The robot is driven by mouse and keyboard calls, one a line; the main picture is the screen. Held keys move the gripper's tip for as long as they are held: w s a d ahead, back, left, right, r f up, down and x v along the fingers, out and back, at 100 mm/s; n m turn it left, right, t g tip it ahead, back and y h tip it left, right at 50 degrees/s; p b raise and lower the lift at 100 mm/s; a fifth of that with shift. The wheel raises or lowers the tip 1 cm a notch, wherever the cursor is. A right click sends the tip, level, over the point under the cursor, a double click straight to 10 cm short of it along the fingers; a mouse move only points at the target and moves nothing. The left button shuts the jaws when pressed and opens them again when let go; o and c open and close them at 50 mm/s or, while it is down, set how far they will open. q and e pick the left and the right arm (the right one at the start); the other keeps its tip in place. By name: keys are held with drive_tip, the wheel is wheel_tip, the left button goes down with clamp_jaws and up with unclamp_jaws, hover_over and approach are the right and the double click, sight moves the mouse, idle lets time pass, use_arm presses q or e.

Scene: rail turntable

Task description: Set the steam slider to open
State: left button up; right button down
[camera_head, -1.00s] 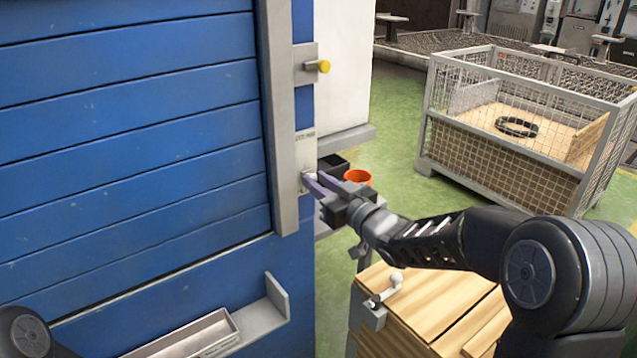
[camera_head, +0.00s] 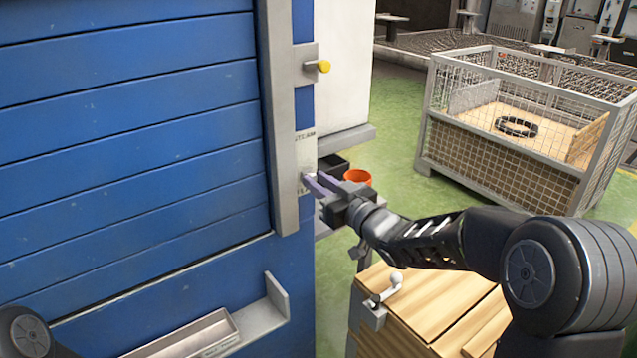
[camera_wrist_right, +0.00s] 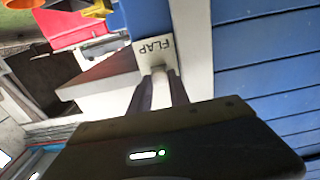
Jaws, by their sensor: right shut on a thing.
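A narrow pale plate (camera_head: 305,155) is on the right edge of the blue panelled cabinet (camera_head: 130,150). Blurred lettering at its top appears to read STEAM. The fingers cover most of the knob in the head view. My left gripper is not in view.
A yellow knob (camera_head: 323,66) sticks out on a bracket above. An orange pot (camera_head: 357,177) and a black bin (camera_head: 332,165) are behind my right gripper. A wooden-topped box (camera_head: 435,310) with a white-balled lever (camera_head: 396,279) stands below my arm. A mesh crate (camera_head: 500,165) stands right.

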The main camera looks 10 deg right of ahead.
drive_tip(key=shift+r, duration=0.1)
wheel_tip(320, 180, up, 5)
drive_tip(key=p, duration=0.2)
drive_tip(key=shift+p, duration=0.3)
drive_tip(key=shift+f, duration=0.2)
drive_tip(key=c, duration=1.2)
unclamp_jaws()
drive_tip(key=shift+c, duration=0.2)
drive_tip(key=shift+f, duration=0.1)
approach(305, 155)
drive_tip(key=v, duration=0.3)
drive_tip(key=shift+a+b, duration=0.1)
drive_tip(key=shift+b, duration=0.2)
